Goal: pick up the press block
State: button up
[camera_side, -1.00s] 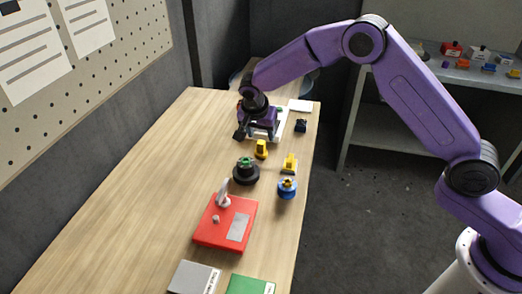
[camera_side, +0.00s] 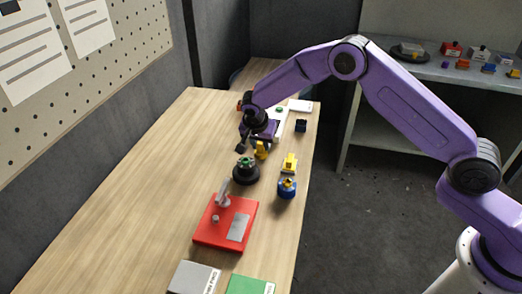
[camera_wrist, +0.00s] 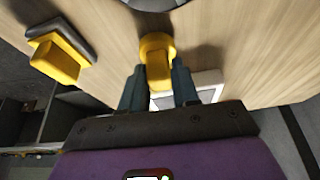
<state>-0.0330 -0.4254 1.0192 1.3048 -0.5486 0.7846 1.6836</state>
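A yellow piece (camera_side: 262,150) with a rounded end and a raised block stands on the table; it also shows in the wrist view (camera_wrist: 158,68). A second yellow piece (camera_side: 290,163) on a dark grey base sits to its right, at the left of the wrist view (camera_wrist: 58,60). I cannot tell for certain which is the press block. My gripper (camera_side: 257,146) is low over the first piece. In the wrist view its fingers (camera_wrist: 159,84) are apart, one on each side of that piece. I see no clear grip; part of the piece is hidden.
A black round base with a green top (camera_side: 246,171) stands close in front. A blue round piece (camera_side: 287,188) and a red block with a grey lever (camera_side: 225,222) are nearer. A white frame (camera_side: 283,122) and small dark block (camera_side: 300,126) lie behind. The table's left is clear.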

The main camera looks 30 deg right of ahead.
grip_shut()
jog(key=shift+r, duration=0.1)
jog(key=shift+r, duration=0.5)
notch_tip(320, 180, up, 2)
jog(key=shift+s+r, duration=0.1)
jog(key=shift+r, duration=0.1)
jog(key=s+d+r, duration=0.3)
jog(key=s+r, duration=0.6)
jog(key=s, duration=0.4)
jog(key=w+a, duration=0.7)
jog(key=a, duration=0.4)
jog(key=shift+w+f, duration=0.15)
jog(key=shift+w, duration=0.25)
jog(key=shift+a, duration=0.1)
